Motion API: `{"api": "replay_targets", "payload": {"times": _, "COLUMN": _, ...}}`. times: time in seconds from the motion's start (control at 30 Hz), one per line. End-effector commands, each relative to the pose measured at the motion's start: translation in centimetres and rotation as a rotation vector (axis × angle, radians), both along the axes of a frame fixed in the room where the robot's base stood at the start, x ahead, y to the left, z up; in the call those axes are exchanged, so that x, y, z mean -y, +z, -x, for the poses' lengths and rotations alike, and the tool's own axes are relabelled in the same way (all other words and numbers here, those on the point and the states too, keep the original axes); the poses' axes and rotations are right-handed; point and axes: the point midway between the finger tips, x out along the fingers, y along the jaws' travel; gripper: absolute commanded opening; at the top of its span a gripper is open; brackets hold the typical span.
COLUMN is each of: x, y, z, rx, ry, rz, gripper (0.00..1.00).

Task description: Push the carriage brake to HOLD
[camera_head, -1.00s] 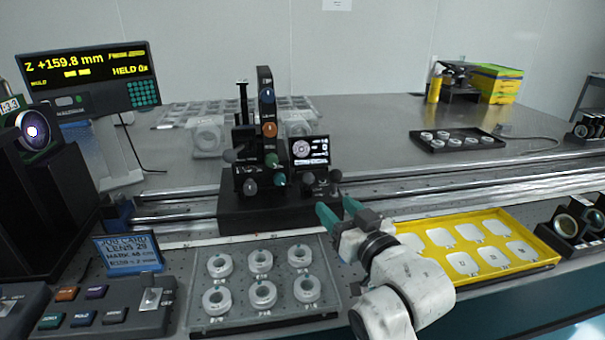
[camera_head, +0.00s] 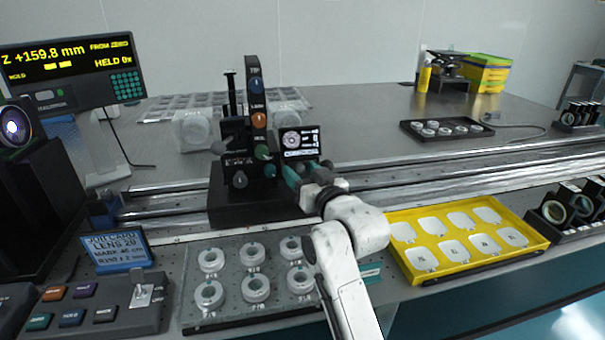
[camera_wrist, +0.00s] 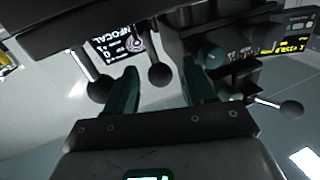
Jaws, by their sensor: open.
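The black carriage (camera_head: 225,207) stands on the rails, with an upright column, coloured knobs and a small screen (camera_head: 298,142). My gripper (camera_head: 291,172) is at the carriage's right front, below that screen, with its teal fingers towards the carriage. In the wrist view my gripper (camera_wrist: 160,85) is open, and a black ball-ended lever (camera_wrist: 159,76) shows between the fingertips. Another ball lever (camera_wrist: 99,90) is left of the fingers, and a third ball lever (camera_wrist: 291,109) is at right. I cannot tell which one is the brake, nor whether a finger touches any.
The readout (camera_head: 75,72) shows Z +159.8 mm and HELD 0x. A grey lens tray (camera_head: 230,312) and a yellow tray (camera_head: 420,278) lie in front of the rails (camera_head: 400,183). A blue job card (camera_head: 117,250) and button box (camera_head: 100,318) are at left. The rails are clear to the right.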

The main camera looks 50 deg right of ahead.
Motion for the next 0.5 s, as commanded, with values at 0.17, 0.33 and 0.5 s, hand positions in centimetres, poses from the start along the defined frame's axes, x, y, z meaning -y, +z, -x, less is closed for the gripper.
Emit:
{"api": "replay_targets", "payload": {"times": 0.17, "x": 0.1, "y": 0.0, "z": -0.22, "rx": 0.0, "ry": 0.0, "rz": 0.0, "gripper": 0.54}}
{"api": "replay_targets", "payload": {"times": 0.33, "x": 0.09, "y": 0.0, "z": -0.19, "rx": 0.0, "ry": 0.0, "rz": 0.0, "gripper": 0.5}}
{"api": "replay_targets", "payload": {"times": 0.5, "x": 0.07, "y": 0.0, "z": -0.19, "rx": 0.0, "ry": 0.0, "rz": 0.0, "gripper": 0.34}}
